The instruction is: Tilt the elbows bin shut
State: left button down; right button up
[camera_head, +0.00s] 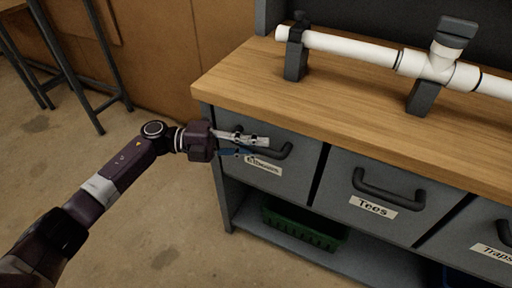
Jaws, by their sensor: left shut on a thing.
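The elbows bin (288,180) is the grey bin at the left end of the row under the wooden worktop. Its label (263,166) is partly covered by my gripper. Its dark bar handle (283,151) stands out from the front. My left gripper (262,148) reaches in from the left and is shut on the handle's left part. The bin front looks about level with the tees bin (352,212) beside it; I cannot tell whether it is slightly tilted. My right gripper is not in view.
A traps bin (480,240) is at the right edge. A white pipe (350,47) rests on grey supports on the worktop (290,85). A green crate (300,232) sits on the lower shelf. A dark-framed stool (75,75) stands at upper left. The floor at left is clear.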

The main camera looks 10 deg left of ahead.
pick_arm(q)
jog(key=shift+w+r, duration=0.1)
jog(key=shift+w, duration=0.05)
jog(key=c, duration=1.8)
grip_release()
jog(key=shift+c, duration=0.2)
jog(key=a, duration=1.2)
jog(key=shift+s+r, duration=0.15)
jog(key=shift+s, duration=0.1)
